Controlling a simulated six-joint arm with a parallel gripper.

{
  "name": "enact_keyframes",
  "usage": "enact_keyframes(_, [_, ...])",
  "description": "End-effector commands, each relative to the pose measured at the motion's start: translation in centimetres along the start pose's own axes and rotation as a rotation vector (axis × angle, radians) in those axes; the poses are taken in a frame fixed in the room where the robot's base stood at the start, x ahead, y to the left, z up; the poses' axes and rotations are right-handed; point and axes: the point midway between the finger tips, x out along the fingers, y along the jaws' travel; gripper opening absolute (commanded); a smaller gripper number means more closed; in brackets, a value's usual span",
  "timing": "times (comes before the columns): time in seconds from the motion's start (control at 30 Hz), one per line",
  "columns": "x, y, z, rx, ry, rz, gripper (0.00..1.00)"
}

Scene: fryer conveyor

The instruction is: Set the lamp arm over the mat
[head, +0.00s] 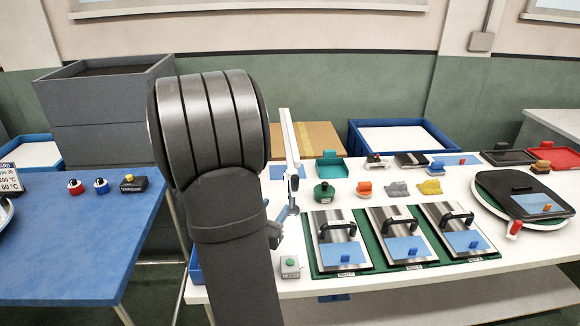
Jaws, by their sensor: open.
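A slim white bar (288,138), which looks like the lamp arm, rises just right of my arm, with a grey joint (293,184) low on it. A blue mat (277,173) lies flat on the white table at its foot, partly hidden by my arm. Whether the bar hangs over this mat I cannot tell. My gripper (284,214) shows only in part at the right edge of my dark arm, just below the bar's joint. It is open, with nothing visible in it. Contact between gripper and bar cannot be made out.
Three metal plates with black handles (338,232) lie on a green base (376,266). A green pot (324,193) and a grey button box (290,267) stand close to my gripper. A black round pad (495,190) lies at right. A blue table (75,245) stands at left.

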Motion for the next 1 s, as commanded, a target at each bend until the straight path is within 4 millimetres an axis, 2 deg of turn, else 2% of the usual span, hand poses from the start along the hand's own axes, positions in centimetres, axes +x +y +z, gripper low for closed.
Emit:
enact_keyframes(0.03, [0.4, -1.4, 0.2, 0.003, 0.008, 0.039, 0.45])
enact_keyframes(0.2, [0.7, -4.3, 0.9, 0.0, 0.007, 0.191, 0.45])
enact_keyframes(0.4, [0.2, -5.8, 1.7, -0.004, -0.012, 0.283, 0.45])
enact_keyframes(0.53, [0.7, -5.7, 1.8, -0.004, -0.015, 0.298, 0.45])
enact_keyframes(0.67, [2.2, -5.2, 1.9, -0.003, -0.016, 0.299, 0.45])
enact_keyframes(1.0, [8.7, -3.1, 1.9, -0.004, -0.015, 0.299, 0.45])
